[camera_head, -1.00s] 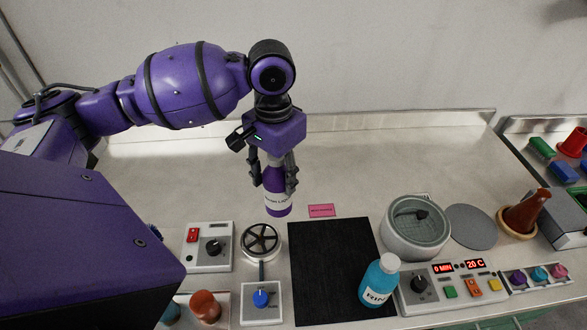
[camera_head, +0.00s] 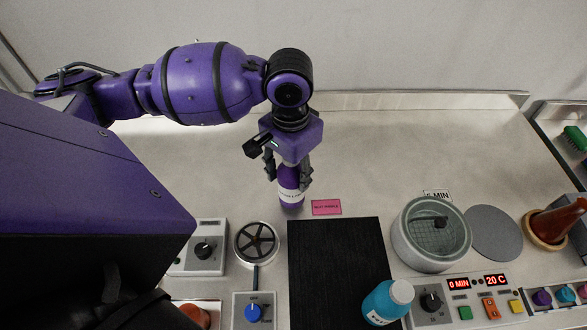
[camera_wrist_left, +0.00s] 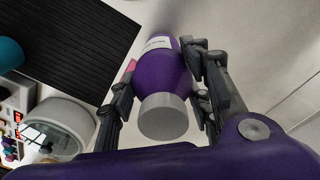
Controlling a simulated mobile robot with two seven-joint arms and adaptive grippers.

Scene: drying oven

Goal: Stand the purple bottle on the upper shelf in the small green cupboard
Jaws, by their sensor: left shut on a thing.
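The purple bottle (camera_head: 290,199) has a white label and a grey cap, and is about upright over the bench behind the black mat. My left gripper (camera_head: 287,178) is shut on it from above, with the fingers on both sides of its upper part. In the left wrist view the bottle (camera_wrist_left: 160,72) sits between the fingers of the left gripper (camera_wrist_left: 158,75), cap toward the camera. I cannot tell whether its base touches the bench. The small green cupboard and my right gripper are not in view.
A black mat (camera_head: 337,270) lies in front, with a blue bottle (camera_head: 388,301) at its front right. A pink label (camera_head: 326,207) lies beside the purple bottle. A round device (camera_head: 431,236) and a grey disc (camera_head: 496,233) stand right. The back of the bench (camera_head: 410,150) is clear.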

